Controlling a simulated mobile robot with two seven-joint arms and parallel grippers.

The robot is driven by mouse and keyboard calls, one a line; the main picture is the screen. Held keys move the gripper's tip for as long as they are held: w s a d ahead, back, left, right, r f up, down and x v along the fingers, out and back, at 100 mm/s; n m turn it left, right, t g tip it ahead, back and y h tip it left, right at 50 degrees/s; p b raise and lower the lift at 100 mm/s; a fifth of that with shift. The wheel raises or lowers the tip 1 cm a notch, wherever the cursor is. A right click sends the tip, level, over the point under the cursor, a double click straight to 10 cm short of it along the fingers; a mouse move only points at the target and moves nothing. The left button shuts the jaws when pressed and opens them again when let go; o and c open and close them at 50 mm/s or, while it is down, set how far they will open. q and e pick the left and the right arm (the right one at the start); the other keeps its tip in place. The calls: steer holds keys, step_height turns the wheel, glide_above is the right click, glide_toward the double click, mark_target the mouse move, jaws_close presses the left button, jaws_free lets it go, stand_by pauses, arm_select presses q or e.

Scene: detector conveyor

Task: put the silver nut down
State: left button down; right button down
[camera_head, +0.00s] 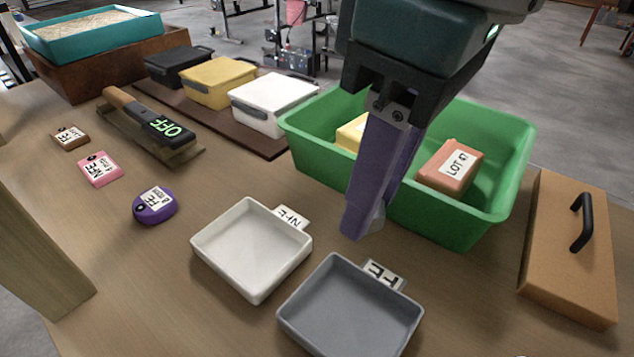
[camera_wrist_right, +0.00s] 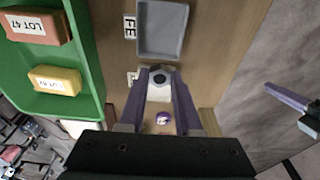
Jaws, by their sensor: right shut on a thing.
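The silver nut (camera_head: 377,219) is between the fingertips of my right gripper (camera_head: 362,228), mostly hidden by the purple fingers in the head view. In the right wrist view the nut (camera_wrist_right: 159,78) shows a dark hole, and the right gripper (camera_wrist_right: 160,76) is shut on it. It is held up in the air. The white tray labelled NFE (camera_head: 252,247) and the grey tray labelled FE (camera_head: 350,308) are empty on the table. A purple finger of my left gripper (camera_wrist_right: 287,97) shows at the right of the wrist view; its opening cannot be told.
A green bin (camera_head: 455,225) with lot boxes stands behind the trays. An orange-brown panel with a handle (camera_head: 567,250) lies at right. Purple (camera_head: 155,205), pink (camera_head: 100,168) and brown (camera_head: 70,137) tags lie left. A detector reading OFF (camera_head: 165,128) rests on a stand.

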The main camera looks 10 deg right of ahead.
steer(key=b, duration=0.3)
glide_above(348, 319)
steer(key=f, duration=1.3)
steer(key=shift+s+d, duration=0.2)
steer(key=shift+s, duration=0.1)
steer(key=shift+f, duration=2.25)
steer(key=shift+f, duration=0.1)
steer(key=c, duration=0.6)
jaws_free()
step_height(348, 319, up, 12)
steer(key=s+d+p, duration=0.1)
steer(key=p, duration=0.1)
steer(key=shift+s+p, duration=0.2)
steer(key=shift+p, duration=0.1)
